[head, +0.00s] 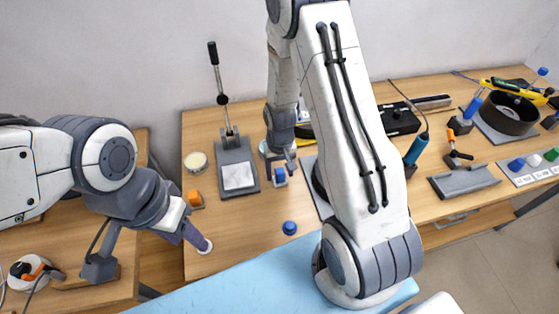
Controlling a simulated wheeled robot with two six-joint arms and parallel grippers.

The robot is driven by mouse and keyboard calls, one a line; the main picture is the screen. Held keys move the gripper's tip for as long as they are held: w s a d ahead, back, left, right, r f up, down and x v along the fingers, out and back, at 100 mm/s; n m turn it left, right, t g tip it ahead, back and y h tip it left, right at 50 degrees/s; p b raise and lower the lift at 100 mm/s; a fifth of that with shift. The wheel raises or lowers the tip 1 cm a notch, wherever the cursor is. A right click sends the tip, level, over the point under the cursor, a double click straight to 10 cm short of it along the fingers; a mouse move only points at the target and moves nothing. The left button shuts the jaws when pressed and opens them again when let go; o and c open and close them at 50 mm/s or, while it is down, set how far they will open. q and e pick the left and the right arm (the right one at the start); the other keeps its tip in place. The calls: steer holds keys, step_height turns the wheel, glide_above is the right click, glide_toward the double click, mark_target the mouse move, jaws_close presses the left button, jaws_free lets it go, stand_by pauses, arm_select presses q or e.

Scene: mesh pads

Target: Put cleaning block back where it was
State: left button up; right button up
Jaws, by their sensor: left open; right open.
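No label marks the cleaning block, so I cannot tell for certain which item it is. A small orange block (193,199) sits on a dark base at the table's left side. A small blue piece (280,175) lies just below my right gripper (286,163), which is open; whether they touch is unclear. My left gripper (199,241) is open, low over the table's front left edge, in front of the orange block. A small whitish round item (206,248) shows at its tip, partly hidden.
A lever press (237,175) stands behind, beside a round cream tin (196,163). A blue knob (289,228) lies on the wooden table (235,225). A black round tray (508,113), a screwdriver (416,148) and a grey holder (463,182) are at right. My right arm hides the table's middle.

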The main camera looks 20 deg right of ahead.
mark_target(280, 171)
step_height(280, 171, up, 11)
steer(key=b, duration=0.1)
steer(key=s+a+r+n, duration=0.5)
steer(key=s+a+r, duration=0.25)
steer(key=a, duration=0.35)
arm_select(q)
steer(key=shift+f, duration=0.8)
arm_select(e)
steer(key=s+a+r+n, duration=0.1)
steer(key=s+a+n, duration=0.1)
steer(key=s, duration=0.4)
steer(key=s+a+r+n+y, duration=0.1)
steer(key=s+a+r+n, duration=0.1)
steer(key=s, duration=0.4)
steer(key=shift+s+a+n, duration=0.3)
steer(key=shift+a, duration=0.35)
